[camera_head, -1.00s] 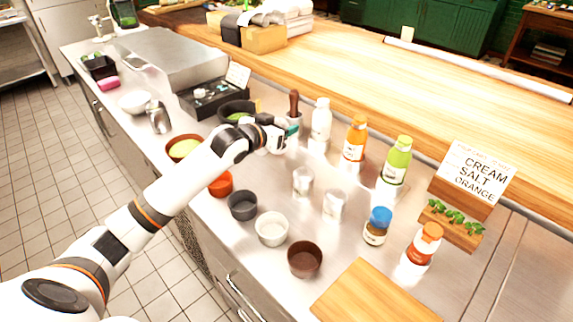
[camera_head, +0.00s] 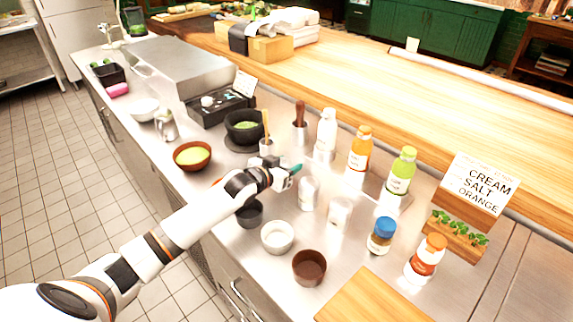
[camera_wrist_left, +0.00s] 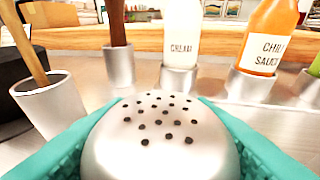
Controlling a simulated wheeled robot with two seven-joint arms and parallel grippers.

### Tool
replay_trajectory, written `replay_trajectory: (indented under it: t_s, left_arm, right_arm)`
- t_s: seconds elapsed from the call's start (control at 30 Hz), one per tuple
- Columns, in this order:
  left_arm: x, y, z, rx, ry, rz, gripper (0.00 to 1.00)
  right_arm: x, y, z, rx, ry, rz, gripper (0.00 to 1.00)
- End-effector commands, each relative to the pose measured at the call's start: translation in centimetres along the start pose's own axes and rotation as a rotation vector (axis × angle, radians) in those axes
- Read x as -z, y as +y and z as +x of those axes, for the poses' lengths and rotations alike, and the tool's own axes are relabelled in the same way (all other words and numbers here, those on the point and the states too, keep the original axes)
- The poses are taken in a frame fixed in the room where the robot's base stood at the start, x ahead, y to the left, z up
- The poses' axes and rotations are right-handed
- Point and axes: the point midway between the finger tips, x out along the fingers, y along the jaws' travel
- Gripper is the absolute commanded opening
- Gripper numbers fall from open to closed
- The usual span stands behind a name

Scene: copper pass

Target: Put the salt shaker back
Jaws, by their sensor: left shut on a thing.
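The salt shaker (camera_wrist_left: 160,135) fills the front of the left wrist view. It has a silver domed top with several dark holes. The teal fingers of my left gripper (camera_head: 293,170) are shut around it from both sides. In the head view the gripper is over the steel counter, just left of and behind two silver cylinders (camera_head: 308,194) (camera_head: 340,211). The shaker is hard to make out there. A sign (camera_head: 481,187) at the right reads CREAM, SALT, ORANGE. My right gripper is out of view.
Behind the gripper stand a white cream bottle (camera_head: 326,128), an orange chili sauce bottle (camera_head: 360,147) and a green bottle (camera_head: 402,170) in metal holders. Small bowls, including a white one (camera_head: 277,237), sit in front. A blue-capped jar (camera_head: 381,236) and orange-capped bottle (camera_head: 427,258) are at right.

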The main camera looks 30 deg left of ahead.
Motion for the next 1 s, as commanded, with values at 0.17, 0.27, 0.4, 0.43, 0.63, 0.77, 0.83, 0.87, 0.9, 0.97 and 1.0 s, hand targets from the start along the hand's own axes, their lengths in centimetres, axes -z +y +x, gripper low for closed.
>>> replay_trajectory:
  t_s: [0.17, 0.27, 0.4, 0.43, 0.63, 0.77, 0.83, 0.87, 0.9, 0.97, 1.0]
  left_arm:
    - [0.1, 0.0, 0.0, 0.000, 0.001, 0.000, 0.70]
    - [0.1, 0.0, 0.0, 0.000, 0.001, 0.000, 0.70]
    - [0.1, 0.0, 0.0, 0.000, 0.001, 0.000, 0.70]
    - [0.0, 0.0, 0.0, 0.000, 0.000, 0.000, 0.70]
    - [0.1, 0.0, -1.5, 0.001, 0.002, 0.000, 0.70]
    - [0.1, 0.0, -3.9, 0.001, 0.003, 0.001, 0.70]
    - [0.1, 0.0, -5.5, 0.001, 0.002, 0.002, 0.70]
    - [0.2, -0.1, -6.1, 0.001, 0.004, 0.002, 0.70]
    - [0.2, 0.0, -7.0, 0.000, 0.004, 0.002, 0.70]
    - [0.1, 0.0, -8.2, 0.000, 0.003, 0.002, 0.70]
    - [0.1, 0.0, -8.9, 0.001, 0.003, 0.001, 0.70]
  right_arm:
    - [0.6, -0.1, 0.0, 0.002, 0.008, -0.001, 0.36]
    - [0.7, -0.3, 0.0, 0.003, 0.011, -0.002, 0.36]
    - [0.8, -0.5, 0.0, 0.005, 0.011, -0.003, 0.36]
    - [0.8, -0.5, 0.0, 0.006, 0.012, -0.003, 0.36]
    - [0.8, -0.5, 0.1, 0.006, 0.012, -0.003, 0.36]
    - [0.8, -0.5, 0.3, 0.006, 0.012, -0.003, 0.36]
    - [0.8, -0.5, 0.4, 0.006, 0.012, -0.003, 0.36]
    - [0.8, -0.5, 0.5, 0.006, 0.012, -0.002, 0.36]
    - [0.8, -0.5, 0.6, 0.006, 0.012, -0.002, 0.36]
    - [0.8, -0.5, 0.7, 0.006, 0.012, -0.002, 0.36]
    - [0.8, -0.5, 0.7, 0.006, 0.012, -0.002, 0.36]
